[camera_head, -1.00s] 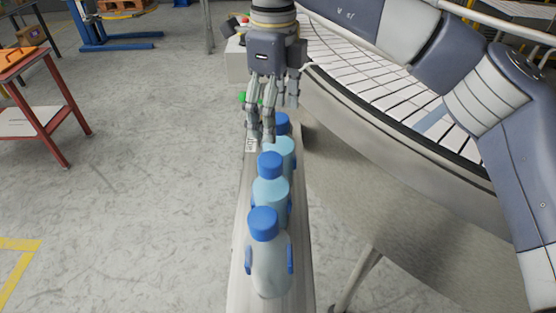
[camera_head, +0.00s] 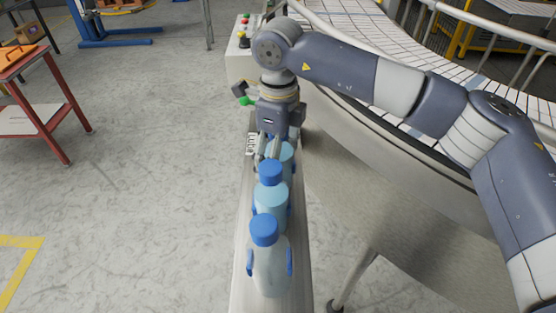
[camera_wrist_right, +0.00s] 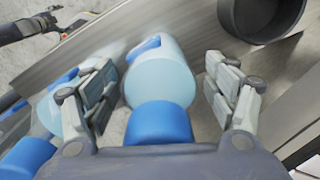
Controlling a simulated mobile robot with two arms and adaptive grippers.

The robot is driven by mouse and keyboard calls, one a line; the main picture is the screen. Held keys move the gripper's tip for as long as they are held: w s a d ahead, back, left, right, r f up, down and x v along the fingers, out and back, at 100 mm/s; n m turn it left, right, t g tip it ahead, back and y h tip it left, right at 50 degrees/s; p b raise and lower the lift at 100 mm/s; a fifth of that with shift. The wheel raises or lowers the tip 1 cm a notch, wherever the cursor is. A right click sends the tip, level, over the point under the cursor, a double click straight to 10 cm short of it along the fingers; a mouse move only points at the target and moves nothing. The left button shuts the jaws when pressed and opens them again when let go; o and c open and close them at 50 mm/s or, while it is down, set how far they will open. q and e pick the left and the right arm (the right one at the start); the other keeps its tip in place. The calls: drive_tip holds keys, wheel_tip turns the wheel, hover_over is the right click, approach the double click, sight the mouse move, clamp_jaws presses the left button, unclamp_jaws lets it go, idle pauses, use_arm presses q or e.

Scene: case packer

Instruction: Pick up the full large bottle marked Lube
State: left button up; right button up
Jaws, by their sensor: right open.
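Several bottles with blue caps stand upright in a row on a narrow rail in the head view. The nearest bottle (camera_head: 269,268) looks pale and greyish; the second bottle (camera_head: 270,205) and the one behind it (camera_head: 287,158) look light blue. No Lube marking is readable on them. My right gripper (camera_head: 268,150) is low at the far end of the row and partly hides the farthest bottles. In the right wrist view its open fingers (camera_wrist_right: 165,92) stand on either side of a light-blue bottle (camera_wrist_right: 160,72), with gaps visible. My left gripper is not in view.
A neighbouring bottle (camera_wrist_right: 70,108) stands close outside the left finger in the wrist view. A dark round cylinder (camera_wrist_right: 262,15) is at its upper right. The narrow rail (camera_head: 242,255) runs beside a large curved conveyor (camera_head: 430,135). Open floor lies left.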

drive_tip(key=c, duration=1.5)
